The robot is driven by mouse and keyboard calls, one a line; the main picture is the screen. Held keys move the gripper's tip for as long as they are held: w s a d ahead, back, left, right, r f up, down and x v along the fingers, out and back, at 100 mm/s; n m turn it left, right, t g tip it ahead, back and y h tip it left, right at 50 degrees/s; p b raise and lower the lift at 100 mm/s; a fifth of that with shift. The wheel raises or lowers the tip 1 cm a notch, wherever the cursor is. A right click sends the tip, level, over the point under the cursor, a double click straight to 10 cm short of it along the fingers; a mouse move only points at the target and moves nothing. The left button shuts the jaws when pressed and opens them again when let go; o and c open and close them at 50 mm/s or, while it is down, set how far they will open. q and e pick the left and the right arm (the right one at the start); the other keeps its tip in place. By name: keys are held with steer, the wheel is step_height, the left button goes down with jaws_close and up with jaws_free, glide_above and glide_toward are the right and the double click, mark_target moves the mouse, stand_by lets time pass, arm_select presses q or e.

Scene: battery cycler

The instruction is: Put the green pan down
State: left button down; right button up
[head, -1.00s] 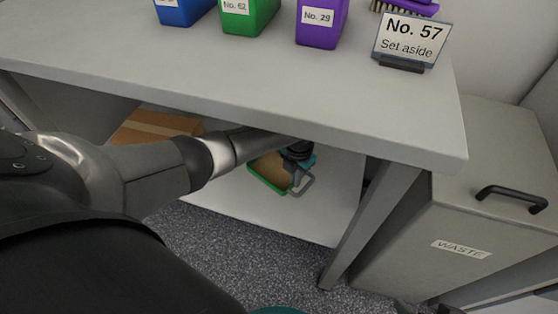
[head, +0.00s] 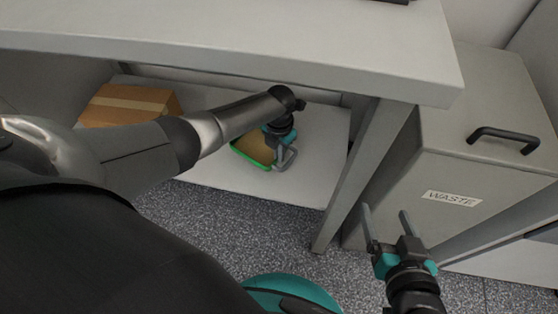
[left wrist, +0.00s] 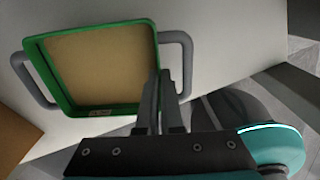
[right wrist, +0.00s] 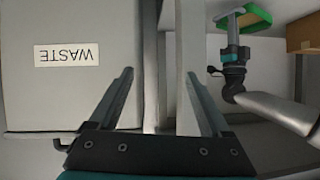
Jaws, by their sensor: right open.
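The green pan (head: 256,166) has a green rim, a tan inside and grey loop handles. It is over the white lower shelf under the table; I cannot tell whether it rests on the shelf or is just above it. My left gripper (head: 279,157) is shut on the pan's near right handle. In the left wrist view the pan (left wrist: 100,66) lies beyond the close-set fingers (left wrist: 162,85), with the handle (left wrist: 186,62) at them. My right gripper (head: 387,222) is open and empty in front of the waste bin. The pan (right wrist: 257,17) also shows in the right wrist view.
A cardboard box (head: 128,104) stands on the lower shelf (head: 310,178), left of the pan. The tabletop (head: 250,35) overhangs the shelf. A table leg (head: 352,180) and the grey waste bin (head: 440,165) stand to the right. The shelf right of the pan is clear.

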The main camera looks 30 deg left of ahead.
arm_select(q)
steer(key=shift+f+b, duration=0.45)
steer(key=shift+f, duration=0.15)
steer(key=shift+f+b, duration=0.4)
steer(key=shift+f, duration=0.1)
steer(key=shift+f+b, duration=0.3)
steer(key=shift+f, duration=0.4)
arm_select(e)
steer(key=shift+s+a+r+m+t+y, duration=0.25)
steer(key=shift+a+r+t+y, duration=0.4)
steer(key=shift+t, duration=0.5)
steer(key=shift+s+a+r+m+t+y, duration=0.2)
steer(key=shift+a+r+t+y, duration=0.15)
steer(key=shift+a+r+t, duration=0.55)
steer(key=shift+f+t, duration=0.2)
steer(key=shift+t, duration=0.05)
arm_select(q)
steer(key=c, duration=1.5)
jaws_free()
steer(key=shift+f, duration=0.2)
steer(key=o, duration=0.4)
steer(key=shift+r, duration=0.1)
